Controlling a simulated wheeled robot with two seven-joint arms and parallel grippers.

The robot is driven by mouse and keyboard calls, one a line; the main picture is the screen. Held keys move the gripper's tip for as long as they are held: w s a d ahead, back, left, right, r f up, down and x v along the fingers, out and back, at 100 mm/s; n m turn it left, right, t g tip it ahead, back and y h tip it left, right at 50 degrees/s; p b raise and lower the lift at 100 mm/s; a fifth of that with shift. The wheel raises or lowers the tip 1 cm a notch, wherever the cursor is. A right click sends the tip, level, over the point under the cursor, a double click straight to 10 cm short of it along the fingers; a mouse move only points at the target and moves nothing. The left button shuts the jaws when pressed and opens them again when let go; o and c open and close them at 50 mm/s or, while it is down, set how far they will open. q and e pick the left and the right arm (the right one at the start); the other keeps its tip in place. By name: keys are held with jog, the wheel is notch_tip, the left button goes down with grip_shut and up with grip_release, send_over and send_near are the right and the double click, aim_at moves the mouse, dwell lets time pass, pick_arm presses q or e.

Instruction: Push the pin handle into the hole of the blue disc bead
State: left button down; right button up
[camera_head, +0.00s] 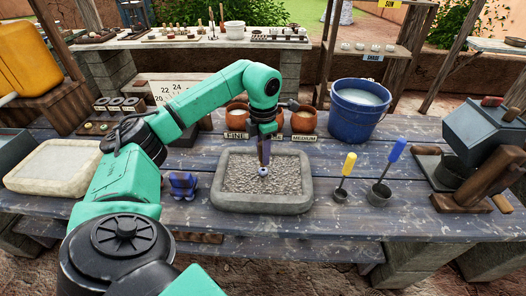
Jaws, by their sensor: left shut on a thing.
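My left gripper (264,158) points straight down over the stone tray of grey grit (216,192). It is shut on a thin upright piece that looks like the pin handle, mostly hidden between the fingers. A small round bead, pale with blue (263,171), shows right below the fingertips at the grit, near the middle of the tray. It looks like the blue disc bead. I cannot tell whether the pin tip touches it or is in its hole. My right gripper is not in view.
Behind the tray stand clay pots (303,120) with labels and a blue bucket (360,110). A yellow-handled ladle (346,168) and a blue-handled ladle (388,172) stand to the right. A dark blue object (183,185) and a pale slab (50,168) lie left.

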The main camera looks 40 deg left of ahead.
pick_arm(q)
jog(key=shift+f+b, duration=0.45)
jog(key=shift+f, duration=0.55)
dwell(1.5)
